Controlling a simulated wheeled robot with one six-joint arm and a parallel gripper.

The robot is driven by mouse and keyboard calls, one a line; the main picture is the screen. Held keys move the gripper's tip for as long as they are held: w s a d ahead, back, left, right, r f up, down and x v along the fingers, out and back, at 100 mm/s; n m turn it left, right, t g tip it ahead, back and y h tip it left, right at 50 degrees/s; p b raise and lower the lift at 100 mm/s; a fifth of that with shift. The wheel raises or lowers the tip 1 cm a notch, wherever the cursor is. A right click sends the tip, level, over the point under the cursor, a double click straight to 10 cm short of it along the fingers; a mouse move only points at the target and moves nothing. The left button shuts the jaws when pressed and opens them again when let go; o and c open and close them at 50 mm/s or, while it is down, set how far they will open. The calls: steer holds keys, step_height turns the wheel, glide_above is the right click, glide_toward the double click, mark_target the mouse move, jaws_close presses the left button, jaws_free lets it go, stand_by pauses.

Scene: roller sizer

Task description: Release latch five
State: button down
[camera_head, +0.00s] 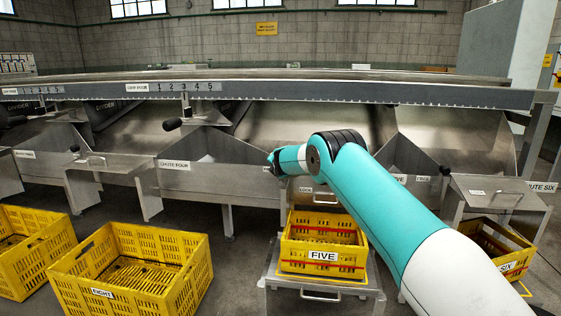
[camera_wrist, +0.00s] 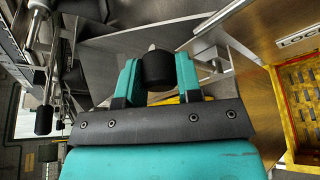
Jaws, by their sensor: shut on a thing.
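My gripper (camera_wrist: 158,78) is shut on a black knob (camera_wrist: 157,68) in the wrist view, with one teal finger on each side of it. The knob looks like the black handles on the neighbouring chutes. No number can be read on it. In the head view my gripper (camera_head: 274,162) is at the chute front above the crate labelled FIVE (camera_head: 323,256), and my arm hides the knob and much of the chute behind. A small label (camera_head: 305,189) shows beside my arm, partly readable.
Chute four's black handle (camera_head: 173,125) is left of my arm. The long sizer rail (camera_head: 330,92) runs across behind. A yellow crate (camera_wrist: 283,110) edges the wrist view.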

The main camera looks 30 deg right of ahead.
steer(key=shift+w+a, duration=0.1)
steer(key=shift+a, duration=0.15)
steer(key=c, duration=0.9)
jaws_free()
steer(key=shift+o, duration=0.6)
steer(key=shift+d, duration=0.15)
steer(key=p+v, duration=0.2)
steer(key=v, duration=1.5)
steer(key=shift+s, duration=0.3)
